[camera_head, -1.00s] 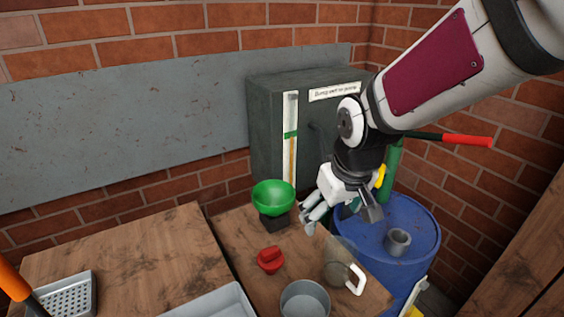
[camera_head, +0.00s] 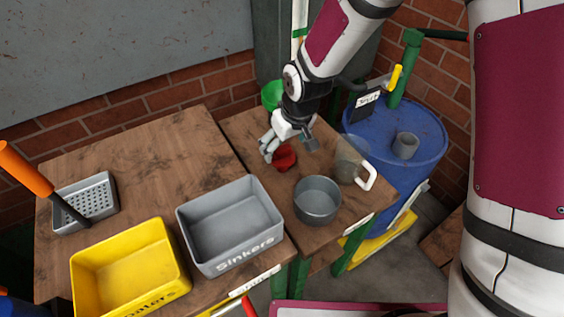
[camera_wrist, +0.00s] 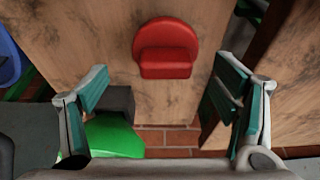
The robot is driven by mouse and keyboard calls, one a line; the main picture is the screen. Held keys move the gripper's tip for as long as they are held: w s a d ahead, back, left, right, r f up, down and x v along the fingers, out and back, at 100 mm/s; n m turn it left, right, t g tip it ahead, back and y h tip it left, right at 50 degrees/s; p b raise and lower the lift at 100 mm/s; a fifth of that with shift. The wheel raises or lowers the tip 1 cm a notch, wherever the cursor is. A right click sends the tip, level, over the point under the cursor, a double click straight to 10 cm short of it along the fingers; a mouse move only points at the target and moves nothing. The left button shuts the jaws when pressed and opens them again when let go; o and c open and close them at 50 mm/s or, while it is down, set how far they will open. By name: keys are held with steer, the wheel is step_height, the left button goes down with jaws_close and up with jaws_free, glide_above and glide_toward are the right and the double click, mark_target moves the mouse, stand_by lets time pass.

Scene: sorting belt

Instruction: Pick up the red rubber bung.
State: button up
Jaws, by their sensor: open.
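The red rubber bung (camera_head: 284,157) lies on the small wooden table, and my gripper (camera_head: 288,146) is close above it in the head view, partly covering it. In the wrist view the bung (camera_wrist: 166,48) shows whole, with a round disc and a raised block, centred between my fingers and beyond their tips. My gripper (camera_wrist: 165,88) is open and empty there, one finger on each side. No finger touches the bung in the wrist view.
A grey round pot (camera_head: 317,200) and a clear jug (camera_head: 350,160) stand to the right. Grey (camera_head: 230,222) and yellow (camera_head: 130,266) bins sit on the left table. A blue drum (camera_head: 420,140) is beyond.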

mark_target(280, 155)
steer(key=shift+x, duration=2.75)
steer(key=shift+s+a, duration=0.2)
steer(key=c, duration=1.4)
steer(key=shift+o, duration=0.2)
steer(key=shift+r, duration=0.1)
step_height(280, 155, up, 10)
steer(key=shift+f, duration=0.1)
